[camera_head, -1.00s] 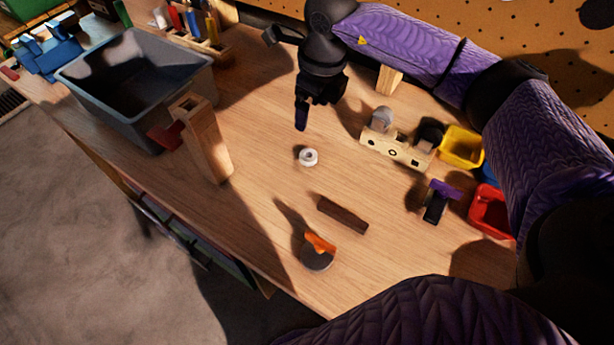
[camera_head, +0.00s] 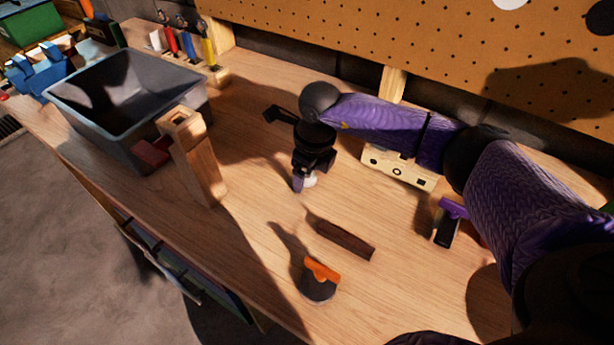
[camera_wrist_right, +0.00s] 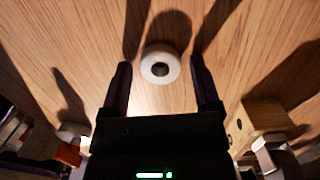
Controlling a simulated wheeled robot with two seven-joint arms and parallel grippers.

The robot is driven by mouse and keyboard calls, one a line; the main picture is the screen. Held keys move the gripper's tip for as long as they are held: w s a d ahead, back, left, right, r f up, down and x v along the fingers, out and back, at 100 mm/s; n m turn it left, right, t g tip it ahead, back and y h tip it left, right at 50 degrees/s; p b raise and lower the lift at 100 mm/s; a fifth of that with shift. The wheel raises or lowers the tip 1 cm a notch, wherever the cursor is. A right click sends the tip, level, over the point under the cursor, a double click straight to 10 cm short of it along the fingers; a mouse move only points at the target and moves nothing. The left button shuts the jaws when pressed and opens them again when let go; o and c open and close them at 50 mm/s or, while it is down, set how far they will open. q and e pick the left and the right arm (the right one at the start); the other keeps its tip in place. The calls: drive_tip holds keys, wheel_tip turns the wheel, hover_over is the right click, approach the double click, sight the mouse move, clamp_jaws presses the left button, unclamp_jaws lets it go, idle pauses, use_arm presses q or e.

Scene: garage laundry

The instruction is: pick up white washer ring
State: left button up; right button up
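The white washer ring (camera_wrist_right: 160,68) lies flat on the wooden bench, its dark hole facing up in the right wrist view. In the head view the ring (camera_head: 310,181) is partly hidden by my right gripper (camera_head: 304,182). In the right wrist view my right gripper (camera_wrist_right: 160,82) is open, with one finger on each side of the ring and a gap on both sides. Whether the fingertips are at the ring's height is hard to tell. My left gripper is not in view.
A wooden block tower (camera_head: 195,160) and a grey bin (camera_head: 125,100) stand to the left. A dark brown bar (camera_head: 345,240) and an orange-handled scraper (camera_head: 319,280) lie in front. A pale block with holes (camera_head: 398,168) and a purple-topped tool (camera_head: 449,222) are to the right.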

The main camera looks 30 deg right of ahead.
clamp_jaws()
